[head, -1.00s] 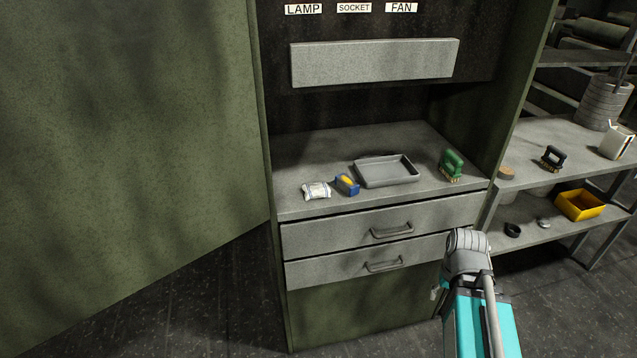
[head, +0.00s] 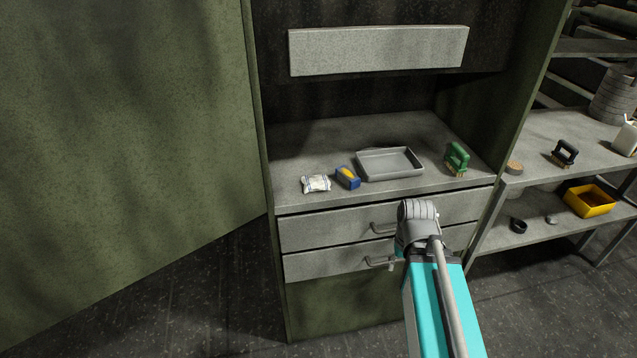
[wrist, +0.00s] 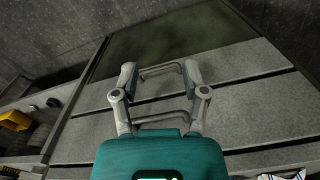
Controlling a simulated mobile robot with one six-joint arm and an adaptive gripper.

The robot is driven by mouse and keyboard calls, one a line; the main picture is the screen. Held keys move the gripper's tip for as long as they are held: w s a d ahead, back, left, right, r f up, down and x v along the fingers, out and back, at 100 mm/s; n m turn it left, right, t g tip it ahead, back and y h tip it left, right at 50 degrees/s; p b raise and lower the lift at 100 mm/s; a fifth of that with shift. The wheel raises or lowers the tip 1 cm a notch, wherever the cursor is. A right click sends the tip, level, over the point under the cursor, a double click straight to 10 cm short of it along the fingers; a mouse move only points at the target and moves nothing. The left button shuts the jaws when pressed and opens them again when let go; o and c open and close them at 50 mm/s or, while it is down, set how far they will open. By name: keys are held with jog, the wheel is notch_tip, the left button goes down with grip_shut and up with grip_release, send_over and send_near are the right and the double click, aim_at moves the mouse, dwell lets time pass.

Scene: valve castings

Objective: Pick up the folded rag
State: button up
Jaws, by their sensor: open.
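The folded rag (head: 316,184), white with darker stripes, lies at the front left of the grey counter (head: 350,133). Part of what looks like the same rag shows at the bottom right edge of the wrist view (wrist: 284,174). My gripper (wrist: 159,69) is open and empty in the wrist view, over the drawer fronts, with the rag off to one side. In the head view my arm reaches up in front of the drawers, to the right of and lower than the rag; the fingers cannot be made out there.
Two drawers with handles (head: 380,265) are below. A tall green panel (head: 130,130) stands at left, a shelf with a yellow bin (head: 590,201) at right.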

jog(key=o, duration=0.4)
jog(key=shift+w+a+r, duration=0.1)
jog(key=shift+w, duration=0.15)
jog(key=shift+o, duration=0.6)
jog(key=w+a+r+n+p, duration=0.3)
jog(key=w+a+n+p, duration=0.1)
jog(key=w, duration=0.3)
jog(key=w+a+r+n+p, duration=0.3)
jog(key=w+a+r+n, duration=0.1)
jog(key=w+a+n, duration=0.2)
jog(key=shift+w+a+r+n+p, duration=0.25)
jog(key=shift+w+a+n+p, duration=0.2)
jog(key=shift+w, duration=0.55)
notch_tip(320, 180, up, 6)
jog(key=n+p, duration=0.6)
jog(key=n, duration=0.4)
send_over(316, 179)
jog(key=d, duration=0.1)
jog(key=shift+w+f, duration=0.15)
jog(key=shift+w+a, duration=0.2)
jog(key=shift+a, duration=0.1)
jog(key=shift+f+b, duration=0.1)
jog(key=shift+b, duration=0.2)
jog(key=shift+f+b, duration=1)
jog(key=shift+b, duration=0.05)
jog(key=shift+s, duration=0.1)
jog(key=shift+s+a+f+b, duration=0.1)
jog(key=shift+f+b, duration=1.2)
jog(key=shift+s+a+f+b, duration=0.1)
jog(key=shift+f+b, duration=1.2)
